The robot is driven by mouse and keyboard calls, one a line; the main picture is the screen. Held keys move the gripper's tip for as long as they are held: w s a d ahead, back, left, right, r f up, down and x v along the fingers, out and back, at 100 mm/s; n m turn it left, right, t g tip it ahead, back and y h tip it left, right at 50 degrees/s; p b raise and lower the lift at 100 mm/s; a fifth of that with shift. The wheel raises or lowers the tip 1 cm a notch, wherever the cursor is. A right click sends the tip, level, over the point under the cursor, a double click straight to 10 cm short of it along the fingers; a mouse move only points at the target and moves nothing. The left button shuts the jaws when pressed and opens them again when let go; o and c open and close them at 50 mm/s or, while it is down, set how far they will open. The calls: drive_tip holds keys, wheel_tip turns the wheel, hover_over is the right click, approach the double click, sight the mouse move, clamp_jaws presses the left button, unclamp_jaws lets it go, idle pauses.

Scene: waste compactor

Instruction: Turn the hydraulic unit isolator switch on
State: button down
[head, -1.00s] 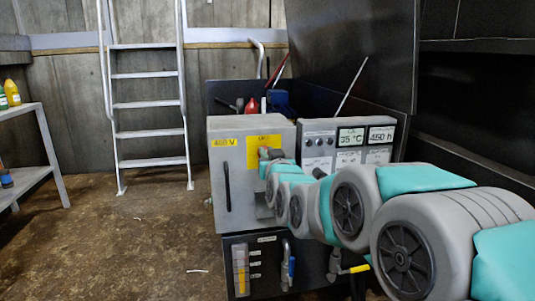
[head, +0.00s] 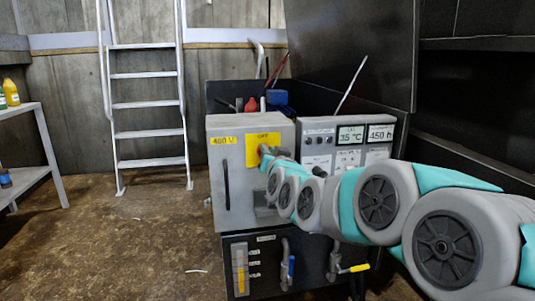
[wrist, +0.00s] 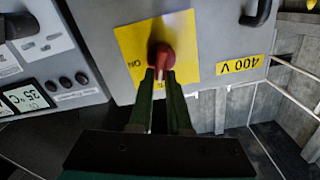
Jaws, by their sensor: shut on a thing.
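The isolator switch is a red rotary knob (wrist: 161,57) on a yellow plate (wrist: 182,40) on the grey 400 V cabinet. In the wrist view the picture is upside down, and an ON mark shows left of the knob. My gripper (wrist: 159,82) is shut on the knob's handle, one finger on each side. The handle points down in that view, towards my gripper. In the head view the yellow plate (head: 270,142) shows OFF at its top, and my gripper (head: 268,157) covers most of the knob.
The cabinet door handle (head: 226,185) is left of the plate. A panel with gauges and displays (head: 350,136) stands to the right. Below are pipes with a yellow valve lever (head: 353,269).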

drive_tip(key=shift+w+d+f+m+b, duration=0.15)
drive_tip(key=shift+f+m+b, duration=0.1)
drive_tip(key=shift+m, duration=2.1)
drive_tip(key=shift+s+d+f+m+b, duration=0.15)
drive_tip(key=shift+f+m+b, duration=0.1)
drive_tip(key=shift+m, duration=2.15)
drive_tip(key=shift+w+d+f+m+b, duration=0.15)
drive_tip(key=shift+f+m+b, duration=0.1)
drive_tip(key=shift+m, duration=2.1)
drive_tip(key=c, duration=0.9)
unclamp_jaws()
drive_tip(key=shift+o, duration=0.2)
